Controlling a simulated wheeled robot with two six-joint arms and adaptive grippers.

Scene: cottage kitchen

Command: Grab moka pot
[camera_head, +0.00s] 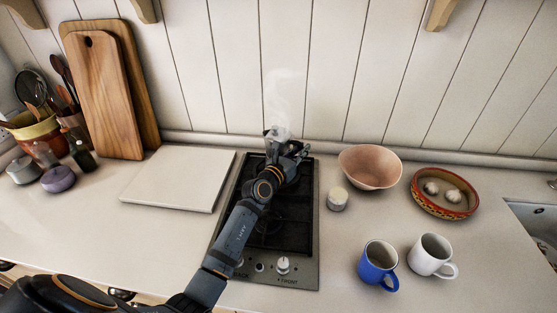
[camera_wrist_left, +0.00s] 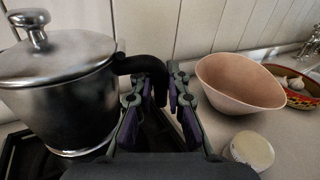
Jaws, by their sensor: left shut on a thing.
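The metal moka pot (camera_wrist_left: 65,90) fills the left of the left wrist view, with a domed lid, a round knob and a dark handle. In the head view only its top (camera_head: 275,132) shows, with steam above it, at the back of the black hob (camera_head: 301,236); my gripper and arm hide the rest. My left gripper (camera_head: 290,150) reaches over the hob from the front. In the left wrist view its fingers (camera_wrist_left: 160,95) are shut on the handle, one on each side. My right gripper is not in view.
A pink bowl (camera_head: 370,167) and a small white-topped jar (camera_head: 337,199) stand close right of the hob. A blue mug (camera_head: 377,265), a white mug (camera_head: 429,256) and a patterned dish (camera_head: 422,199) are farther right. A white board (camera_head: 180,179) lies left.

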